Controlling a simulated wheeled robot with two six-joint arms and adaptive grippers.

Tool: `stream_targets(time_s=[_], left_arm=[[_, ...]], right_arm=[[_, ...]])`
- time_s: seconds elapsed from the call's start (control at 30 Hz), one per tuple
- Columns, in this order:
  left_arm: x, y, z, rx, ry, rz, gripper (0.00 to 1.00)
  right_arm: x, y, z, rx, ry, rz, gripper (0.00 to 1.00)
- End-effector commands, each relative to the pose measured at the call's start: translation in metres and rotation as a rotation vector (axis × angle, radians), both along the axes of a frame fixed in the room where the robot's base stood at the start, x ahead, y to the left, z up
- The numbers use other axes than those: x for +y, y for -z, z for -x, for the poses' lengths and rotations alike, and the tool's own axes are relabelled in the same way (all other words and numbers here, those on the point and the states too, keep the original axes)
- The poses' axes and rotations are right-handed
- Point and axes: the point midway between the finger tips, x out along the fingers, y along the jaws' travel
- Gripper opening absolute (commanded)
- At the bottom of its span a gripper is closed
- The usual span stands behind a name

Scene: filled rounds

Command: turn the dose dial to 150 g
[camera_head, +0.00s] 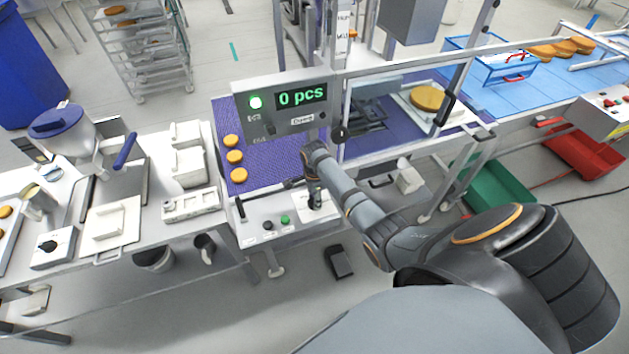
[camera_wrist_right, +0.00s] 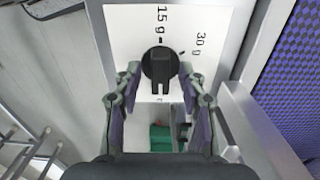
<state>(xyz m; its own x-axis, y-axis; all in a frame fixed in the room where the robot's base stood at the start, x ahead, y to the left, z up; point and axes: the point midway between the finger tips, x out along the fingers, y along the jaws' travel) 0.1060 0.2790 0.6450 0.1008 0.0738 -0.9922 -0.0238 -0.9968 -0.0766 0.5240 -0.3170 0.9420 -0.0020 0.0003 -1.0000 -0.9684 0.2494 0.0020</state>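The dose dial (camera_wrist_right: 160,67) is a round black knob with a raised bar on a white plate (camera_wrist_right: 125,30). In the right wrist view the bar lies roughly along the picture's vertical. A label like "15 g" stands above it and "30 g" to the upper right; I cannot tell which end of the bar is the pointer. My right gripper (camera_wrist_right: 158,80) is open, its fingers on either side of the dial with gaps. In the head view my right gripper (camera_head: 316,198) is over the front panel and hides the dial. My left gripper is not in view.
The front panel (camera_head: 265,238) also has a green button (camera_head: 285,219) and a black lever (camera_head: 240,208). A display (camera_head: 285,103) reading "0 pcs" stands above the purple belt (camera_head: 265,175) with several orange rounds. Metal frame posts stand close to my right arm.

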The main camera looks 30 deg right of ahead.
Motion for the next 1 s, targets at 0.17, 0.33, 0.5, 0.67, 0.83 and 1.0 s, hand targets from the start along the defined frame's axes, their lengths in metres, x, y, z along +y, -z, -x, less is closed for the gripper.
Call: stream_targets(time_s=[0.17, 0.33, 0.5, 0.67, 0.83, 1.0], left_arm=[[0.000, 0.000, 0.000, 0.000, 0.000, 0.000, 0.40], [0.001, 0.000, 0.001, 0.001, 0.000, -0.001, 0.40], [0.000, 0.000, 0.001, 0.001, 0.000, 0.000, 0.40], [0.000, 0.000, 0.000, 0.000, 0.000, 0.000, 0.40], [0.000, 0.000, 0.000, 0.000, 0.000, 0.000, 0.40], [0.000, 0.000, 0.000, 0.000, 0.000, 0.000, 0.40]], right_arm=[[0.000, 0.000, -0.001, -0.001, -0.001, 0.000, 0.41], [0.000, -0.013, -0.002, -0.005, -0.001, 0.001, 0.41], [-0.001, -0.053, -0.002, -0.007, -0.002, 0.002, 0.41], [-0.001, -0.090, -0.001, -0.005, -0.001, 0.001, 0.41], [0.000, -0.114, -0.001, -0.002, -0.001, 0.000, 0.41], [0.000, -0.120, 0.000, 0.000, 0.000, 0.000, 0.41]])
